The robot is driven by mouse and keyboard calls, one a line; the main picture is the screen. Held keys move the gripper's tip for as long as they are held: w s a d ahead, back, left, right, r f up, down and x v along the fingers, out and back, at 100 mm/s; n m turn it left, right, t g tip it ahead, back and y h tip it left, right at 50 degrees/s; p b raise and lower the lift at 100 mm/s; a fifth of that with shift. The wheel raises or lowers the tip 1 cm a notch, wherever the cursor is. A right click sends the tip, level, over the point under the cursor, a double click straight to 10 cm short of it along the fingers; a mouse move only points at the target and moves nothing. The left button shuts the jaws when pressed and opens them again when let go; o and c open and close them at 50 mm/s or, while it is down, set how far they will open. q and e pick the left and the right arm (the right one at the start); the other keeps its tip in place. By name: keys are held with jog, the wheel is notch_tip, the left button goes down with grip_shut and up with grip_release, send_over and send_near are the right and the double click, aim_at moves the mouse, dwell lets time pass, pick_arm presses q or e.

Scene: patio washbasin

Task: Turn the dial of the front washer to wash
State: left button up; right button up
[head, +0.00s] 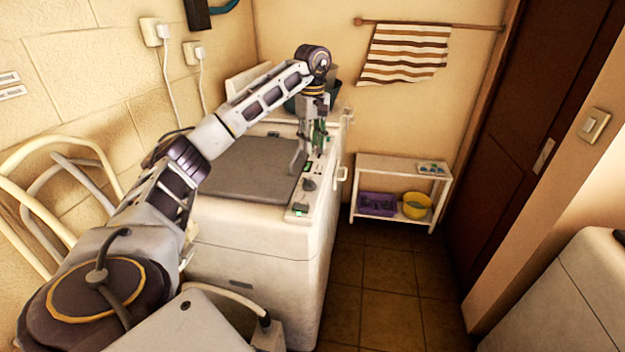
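The front washer (260,260) is white with a grey lid (248,168), and the lid is closed. Its control panel (301,209) runs along the right side of the top. A dark dial (309,184) stands on the panel, with small green lights near it. The dial's setting is too small to read. My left gripper (309,155) points down over the far part of the panel, beyond this dial. The fingers are small and partly overlapped, so I cannot tell whether they are open or touching anything. My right gripper is not in view.
A dark basin (300,103) sits behind my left gripper. A low white shelf (398,172) holds a purple basket (377,204) and a yellow bowl (416,205). A striped towel (404,54) hangs on the wall. Tiled floor (385,285) is clear right of the washer.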

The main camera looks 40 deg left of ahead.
aim_at(312, 182)
pick_arm(q)
notch_tip(312, 182, down, 12)
jog(key=shift+f, duration=0.95)
jog(key=c, duration=0.7)
grip_shut()
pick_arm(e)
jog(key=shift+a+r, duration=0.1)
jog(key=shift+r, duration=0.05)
